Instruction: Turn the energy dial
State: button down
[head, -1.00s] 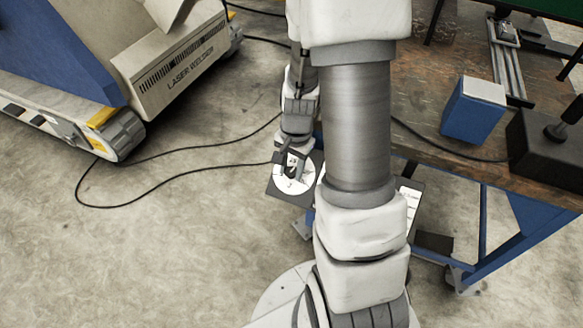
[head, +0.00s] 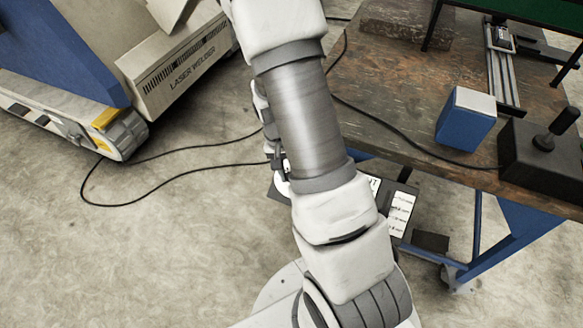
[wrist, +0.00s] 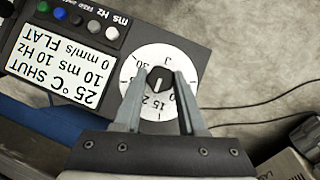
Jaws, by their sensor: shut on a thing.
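The energy dial (wrist: 158,82) is a black knob with a white pointer line on a round white scale marked with numbers and a J. It sits on a dark control panel (wrist: 186,44) in the wrist view. My gripper (wrist: 159,84) has its two grey fingers closed on either side of the knob. In the head view my own arm hides the knob and most of the gripper. Only a sliver of the white scale shows there beside the arm (head: 283,186).
In the wrist view a lit display (wrist: 62,62) and several coloured buttons (wrist: 75,18) lie left of the dial. In the head view a wooden workbench (head: 400,100) holds a blue box (head: 466,122) and a joystick box (head: 540,150). A laser welder (head: 180,70) stands at the left. Cables cross the floor.

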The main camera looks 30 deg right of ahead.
jog(key=n+g+h+p, duration=0.1)
jog(key=n, duration=0.1)
jog(key=shift+w+a+n+h, duration=0.1)
jog(key=shift+n+h, duration=0.3)
dwell(0.3)
jog(key=shift+c, duration=2.4)
grip_release()
jog(key=p+v, duration=0.4)
jog(key=v, duration=1.3)
jog(key=shift+a+r, duration=0.15)
jog(key=shift+a, duration=0.05)
